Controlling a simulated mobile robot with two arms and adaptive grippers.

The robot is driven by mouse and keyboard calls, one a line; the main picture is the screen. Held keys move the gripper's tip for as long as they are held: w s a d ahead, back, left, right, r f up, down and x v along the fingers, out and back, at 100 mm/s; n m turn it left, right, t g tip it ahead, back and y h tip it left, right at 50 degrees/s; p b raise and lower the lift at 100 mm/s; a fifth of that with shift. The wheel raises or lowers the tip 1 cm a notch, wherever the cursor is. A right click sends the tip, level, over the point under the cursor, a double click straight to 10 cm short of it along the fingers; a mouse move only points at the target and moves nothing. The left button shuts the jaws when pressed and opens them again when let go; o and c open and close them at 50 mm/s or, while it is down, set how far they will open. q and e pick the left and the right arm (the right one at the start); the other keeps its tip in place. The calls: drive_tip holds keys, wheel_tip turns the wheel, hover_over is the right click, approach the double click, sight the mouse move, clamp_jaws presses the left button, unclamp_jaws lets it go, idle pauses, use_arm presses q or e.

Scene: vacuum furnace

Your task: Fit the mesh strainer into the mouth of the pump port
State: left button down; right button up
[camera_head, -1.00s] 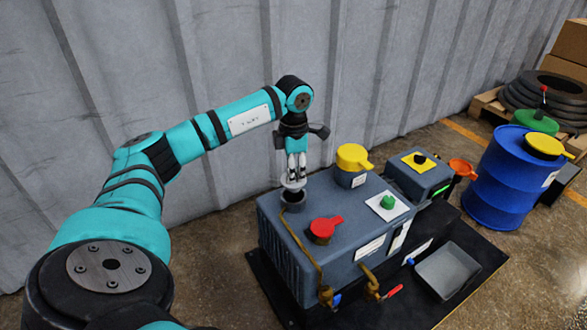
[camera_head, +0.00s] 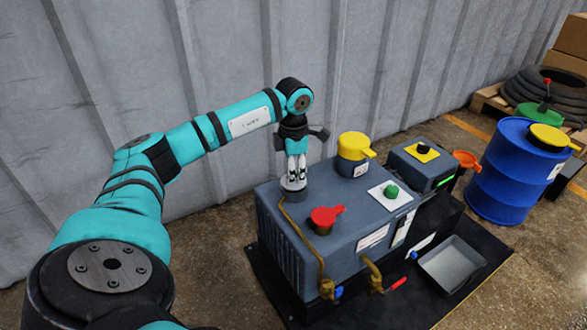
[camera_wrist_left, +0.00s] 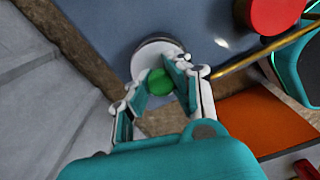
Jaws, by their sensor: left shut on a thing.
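The strainer is at the mouth of the pump port (camera_head: 293,194), a short dark collar on the housing top. The rim covers most of the mouth, and a dark ring shows along its far side. The mesh is hidden; I cannot tell how deep it sits. My right gripper is not in view.
A red cap (camera_head: 325,217), a yellow cap (camera_head: 354,148) and a green button (camera_head: 391,191) stand on the housing near the port. A brass pipe (camera_head: 308,238) runs close beside the port. The corrugated wall (camera_head: 230,80) is behind. A blue drum (camera_head: 510,175) stands at right.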

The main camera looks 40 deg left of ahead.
use_arm(q)
drive_tip(key=shift+f, duration=0.35)
idle(0.7)
drive_tip(key=c, duration=1.2)
unclamp_jaws()
drive_tip(key=shift+r, duration=0.1)
wheel_tip(320, 180, up, 12)
drive_tip(key=shift+d, duration=0.1)
